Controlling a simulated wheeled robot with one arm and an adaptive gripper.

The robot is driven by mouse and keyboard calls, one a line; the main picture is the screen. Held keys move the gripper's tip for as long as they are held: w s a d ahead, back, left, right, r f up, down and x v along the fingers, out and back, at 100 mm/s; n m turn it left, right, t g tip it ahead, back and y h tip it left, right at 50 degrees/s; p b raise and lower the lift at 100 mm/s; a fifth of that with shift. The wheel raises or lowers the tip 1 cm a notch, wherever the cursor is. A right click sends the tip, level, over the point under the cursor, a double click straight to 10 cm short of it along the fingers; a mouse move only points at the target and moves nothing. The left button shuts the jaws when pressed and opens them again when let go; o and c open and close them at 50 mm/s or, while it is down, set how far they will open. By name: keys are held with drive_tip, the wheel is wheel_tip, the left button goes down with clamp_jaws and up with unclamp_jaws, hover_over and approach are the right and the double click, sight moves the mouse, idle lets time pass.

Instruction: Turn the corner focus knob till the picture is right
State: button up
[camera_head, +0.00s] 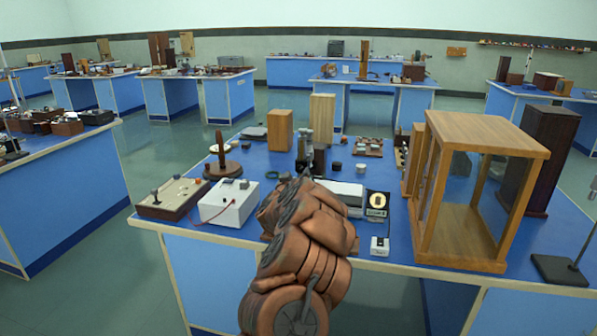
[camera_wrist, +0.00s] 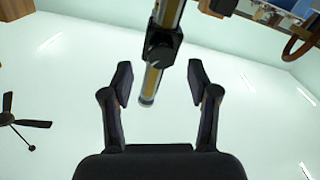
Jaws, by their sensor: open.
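A small dark display (camera_head: 377,203) with a pale yellow ring on it stands at the front of the near blue bench, right of my arm, in the head view. I cannot make out a corner focus knob for certain. In the wrist view my gripper (camera_wrist: 160,82) is open, its two dark fingers wide apart. A yellow and grey tube with a black collar (camera_wrist: 160,46) hangs into the picture between the fingers, and neither finger visibly touches it. In the head view my copper-coloured arm hides part of the bench, and the gripper is hard to make out.
A white box with a red lead (camera_head: 228,204) and a brown control board (camera_head: 172,197) lie left of my arm. A small white box (camera_head: 380,246) sits at the front edge. A wood-framed glass case (camera_head: 480,185) blocks the right. Wooden blocks (camera_head: 321,119) stand behind.

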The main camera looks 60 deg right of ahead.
sight(300, 170)
drive_tip(key=shift+x, duration=1.75)
drive_tip(key=shift+a, duration=0.1)
clamp_jaws()
